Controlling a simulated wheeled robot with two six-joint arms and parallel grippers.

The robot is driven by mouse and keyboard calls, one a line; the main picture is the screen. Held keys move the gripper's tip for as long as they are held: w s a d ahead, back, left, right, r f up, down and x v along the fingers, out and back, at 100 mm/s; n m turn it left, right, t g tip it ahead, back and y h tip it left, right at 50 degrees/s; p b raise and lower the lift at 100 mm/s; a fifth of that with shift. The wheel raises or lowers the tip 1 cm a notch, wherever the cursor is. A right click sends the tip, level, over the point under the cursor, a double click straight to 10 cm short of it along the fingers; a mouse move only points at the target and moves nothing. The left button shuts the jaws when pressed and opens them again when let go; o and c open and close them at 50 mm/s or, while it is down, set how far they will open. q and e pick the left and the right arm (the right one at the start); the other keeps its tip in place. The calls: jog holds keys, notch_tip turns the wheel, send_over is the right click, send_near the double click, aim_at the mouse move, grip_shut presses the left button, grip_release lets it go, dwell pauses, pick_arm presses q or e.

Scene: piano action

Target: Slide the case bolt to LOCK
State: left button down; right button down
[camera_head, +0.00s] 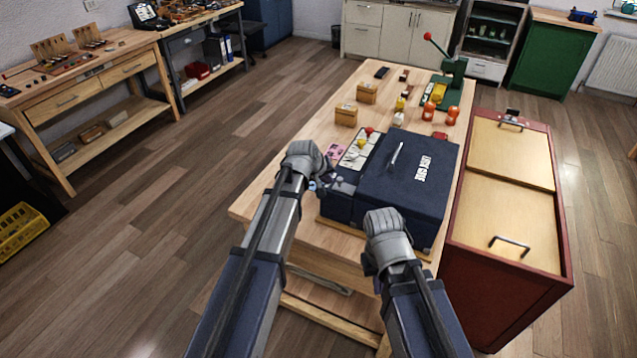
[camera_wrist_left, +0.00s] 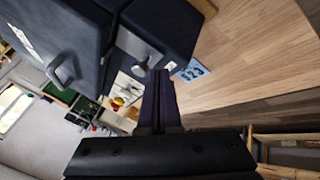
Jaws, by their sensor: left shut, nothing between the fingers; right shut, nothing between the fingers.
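The dark navy case (camera_head: 408,180) stands closed on the wooden table, with a handle and white lettering on its lid. In the left wrist view the case (camera_wrist_left: 55,45) fills the upper left. A pale metal plate with a small dark part, possibly the bolt (camera_wrist_left: 138,47), is on its side. My left gripper (camera_head: 338,186) is beside the case's left end. Its shut, empty fingers (camera_wrist_left: 160,82) point at the case just below that plate; contact cannot be told. My right gripper (camera_head: 382,262) is low at the case's front side, shut, its fingertips mostly hidden by my wrist. The LOCK marking is not readable.
A blue-and-white card (camera_wrist_left: 192,70) lies on the table beside the case. Small boxes (camera_head: 346,115), orange pieces (camera_head: 453,114) and a green press (camera_head: 455,68) stand behind it. A red cabinet (camera_head: 505,200) stands close on the right. The table's front-left corner is clear.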

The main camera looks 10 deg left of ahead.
aim_at(345, 185)
pick_arm(q)
jog(key=shift+w+d+f, duration=0.1)
jog(key=shift+w+d, duration=0.2)
jog(key=shift+d, duration=0.1)
jog(key=w, duration=0.2)
jog(key=w+d, duration=0.1)
jog(key=w, duration=0.2)
jog(key=shift+d, duration=0.2)
jog(key=shift+s, duration=0.1)
